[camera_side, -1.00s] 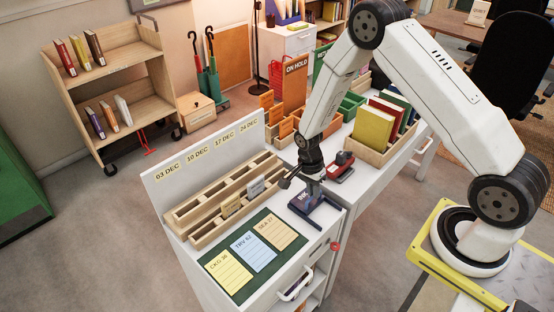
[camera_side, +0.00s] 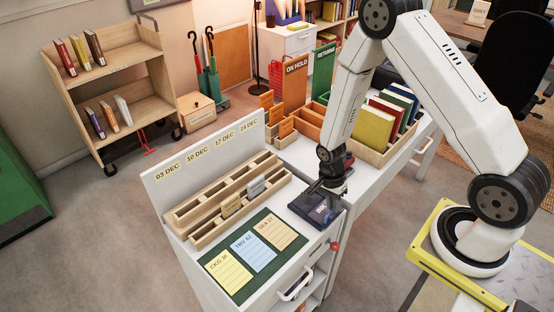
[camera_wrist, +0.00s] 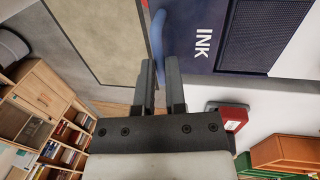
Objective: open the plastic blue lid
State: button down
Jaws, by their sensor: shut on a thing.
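The ink pad's plastic blue lid (camera_side: 306,207) lies flat, looking closed, on the white desk top, with "INK" printed on it. It also shows in the wrist view (camera_wrist: 240,35), at the upper right, with a rounded lighter blue tab (camera_wrist: 157,38) along its left edge. My gripper (camera_side: 325,197) is low over the lid's right part and hides some of it. In the wrist view the two fingers of my gripper (camera_wrist: 160,70) stand on either side of the tab's lower end, shut on it. The exact contact at the fingertips is partly hidden.
A red-and-black stamp (camera_wrist: 228,115) sits close by. A green mat with cards (camera_side: 252,257) and a wooden slotted rack (camera_side: 190,208) are to the left. A wooden book box (camera_side: 372,152) stands behind. The desk's edge is close.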

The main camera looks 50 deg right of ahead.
jog(key=c, duration=0.7)
grip_release()
jog(key=shift+r, duration=0.1)
jog(key=shift+w+r, duration=0.25)
jog(key=shift+r, duration=1)
jog(key=shift+w+r, duration=0.2)
jog(key=shift+r, duration=1.05)
jog(key=shift+w+r, duration=0.25)
jog(key=shift+r, duration=1)
